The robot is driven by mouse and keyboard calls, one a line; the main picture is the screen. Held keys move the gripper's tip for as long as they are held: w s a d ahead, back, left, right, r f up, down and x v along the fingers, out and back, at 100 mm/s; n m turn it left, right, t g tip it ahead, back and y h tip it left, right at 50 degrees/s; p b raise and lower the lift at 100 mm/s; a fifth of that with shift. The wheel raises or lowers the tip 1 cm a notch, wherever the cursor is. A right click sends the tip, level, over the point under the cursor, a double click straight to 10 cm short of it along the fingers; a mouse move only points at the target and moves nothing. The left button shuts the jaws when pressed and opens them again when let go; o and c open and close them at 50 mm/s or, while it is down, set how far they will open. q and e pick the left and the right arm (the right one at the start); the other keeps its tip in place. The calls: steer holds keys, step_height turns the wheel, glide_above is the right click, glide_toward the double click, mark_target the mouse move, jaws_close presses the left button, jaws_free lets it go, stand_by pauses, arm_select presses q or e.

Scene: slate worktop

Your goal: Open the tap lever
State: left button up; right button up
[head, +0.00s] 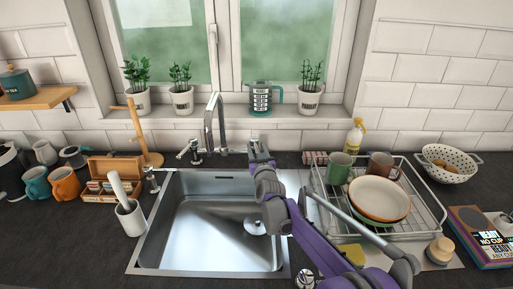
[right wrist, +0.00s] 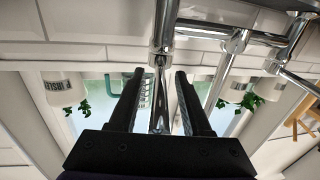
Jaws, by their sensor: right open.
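The chrome tap (head: 216,112) stands behind the sink, with its tall spout in front of the window. My right gripper (head: 259,146) is just right of the spout, over the back edge of the sink, and hides the tap's right side in the head view. In the right wrist view, which is upside down, my open right gripper (right wrist: 160,76) has a slim chrome tap lever (right wrist: 159,112) between its two dark fingers. The lever joins an upright chrome valve body (right wrist: 165,28). I cannot tell whether the fingers touch it. My left gripper is not in view.
The empty steel sink (head: 210,235) lies below. A dish rack (head: 435,215) with bowls and mugs stands to the right. A wooden mug stand (head: 137,130) and a utensil cup (head: 130,218) are to the left. Potted plants and a teal-handled jug (head: 261,98) line the sill.

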steer(key=shift+w, duration=0.25)
jaws_close()
stand_by(1.4)
